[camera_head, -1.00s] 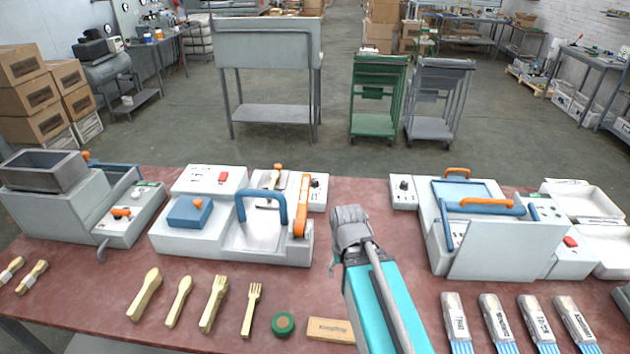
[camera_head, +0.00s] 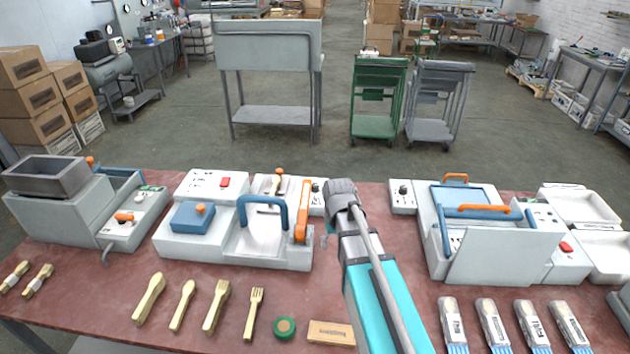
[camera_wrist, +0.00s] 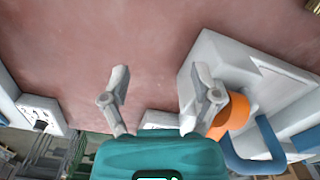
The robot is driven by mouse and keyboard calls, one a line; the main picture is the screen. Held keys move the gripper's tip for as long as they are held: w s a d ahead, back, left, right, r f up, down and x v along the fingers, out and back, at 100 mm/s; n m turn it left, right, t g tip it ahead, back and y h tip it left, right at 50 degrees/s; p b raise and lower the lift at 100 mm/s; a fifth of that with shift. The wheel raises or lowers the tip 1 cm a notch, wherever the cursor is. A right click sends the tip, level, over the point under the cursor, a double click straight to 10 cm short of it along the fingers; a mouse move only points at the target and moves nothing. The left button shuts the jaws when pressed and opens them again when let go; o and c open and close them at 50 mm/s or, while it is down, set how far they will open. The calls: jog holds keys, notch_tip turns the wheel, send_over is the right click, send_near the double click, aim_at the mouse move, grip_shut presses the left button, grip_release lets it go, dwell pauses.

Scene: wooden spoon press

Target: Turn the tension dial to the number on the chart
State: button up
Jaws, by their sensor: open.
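A black dial (camera_head: 403,188) sits on a small white control box (camera_head: 402,203) at the left of the right-hand machine. A second dark knob (camera_head: 315,187) shows on the panel at the right of the middle press, close beside my arm. I cannot tell which is the tension dial, and no chart is readable. The wrist view shows one black dial (camera_wrist: 40,125) at lower left. My gripper (camera_wrist: 160,85) is open and empty, its fingers spread above bare red tabletop. In the head view my own arm mostly hides the fingers.
The middle press (camera_head: 285,257) has an orange lever (camera_head: 302,212), which appears close to my right finger in the wrist view.

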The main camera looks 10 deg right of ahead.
jog(key=w+r+n+p, duration=0.2)
jog(key=w+r+p, duration=0.2)
jog(key=w, duration=0.9)
jog(key=w+r+n+p, duration=0.1)
jog(key=w+r+p, duration=0.25)
jog(key=w, duration=0.95)
jog(key=n, duration=0.2)
send_over(315, 185)
jog(key=shift+b, duration=0.45)
notch_tip(315, 185, down, 14)
jog(key=b, duration=1.3)
jog(key=shift+d+r+b, duration=0.1)
jog(key=shift+r+b, duration=0.05)
jog(key=shift+b, duration=0.25)
grip_shut()
